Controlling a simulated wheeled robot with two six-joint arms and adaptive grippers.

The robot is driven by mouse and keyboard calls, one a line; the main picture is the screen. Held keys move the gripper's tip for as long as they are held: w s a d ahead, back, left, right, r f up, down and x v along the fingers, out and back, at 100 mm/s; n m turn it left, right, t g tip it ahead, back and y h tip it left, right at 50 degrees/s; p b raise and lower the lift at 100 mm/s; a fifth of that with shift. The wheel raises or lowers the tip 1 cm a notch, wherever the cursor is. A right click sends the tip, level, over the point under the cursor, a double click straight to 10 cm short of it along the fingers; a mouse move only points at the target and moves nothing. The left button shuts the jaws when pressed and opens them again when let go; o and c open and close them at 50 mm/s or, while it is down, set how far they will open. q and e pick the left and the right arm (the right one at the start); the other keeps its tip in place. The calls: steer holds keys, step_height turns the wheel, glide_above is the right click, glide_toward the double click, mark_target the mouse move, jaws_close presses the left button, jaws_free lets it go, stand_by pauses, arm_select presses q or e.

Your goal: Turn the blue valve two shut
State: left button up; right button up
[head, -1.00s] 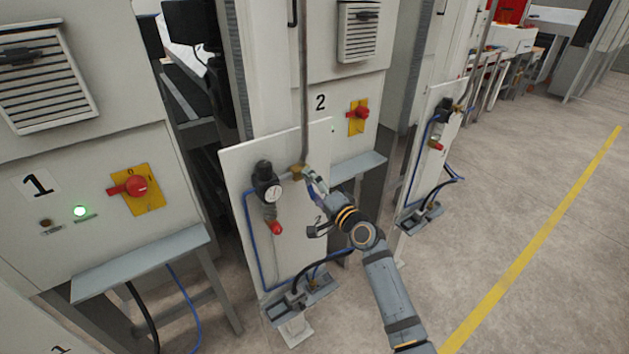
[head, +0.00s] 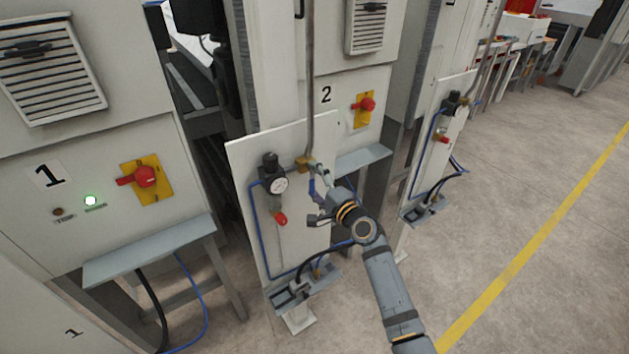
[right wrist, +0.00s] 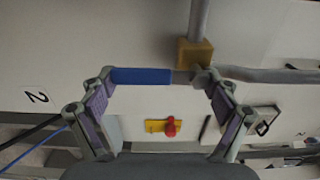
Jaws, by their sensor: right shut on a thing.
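The blue valve handle (right wrist: 142,76) shows in the right wrist view as a flat blue bar on the grey pipe, left of a brass block (right wrist: 195,53). My right gripper (right wrist: 155,76) is shut on it, one finger at the handle's outer end and the other by the pipe fitting. The fingers stand well apart, with the handle between them. In the head view my right gripper (head: 314,178) is at the white panel (head: 290,235) of station two, just below the brass block (head: 304,163); the handle is hard to make out there. My left gripper is not in view.
A pressure regulator with gauge (head: 273,180) and a red-ended part (head: 280,218) are left of my gripper. A red switch (head: 364,104) on a yellow plate is above. A similar panel (head: 437,140) stands to the right. The floor (head: 520,210) on the right is clear.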

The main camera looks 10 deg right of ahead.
steer(key=o, duration=1.4)
steer(key=shift+o, duration=0.2)
steer(key=v, duration=1.2)
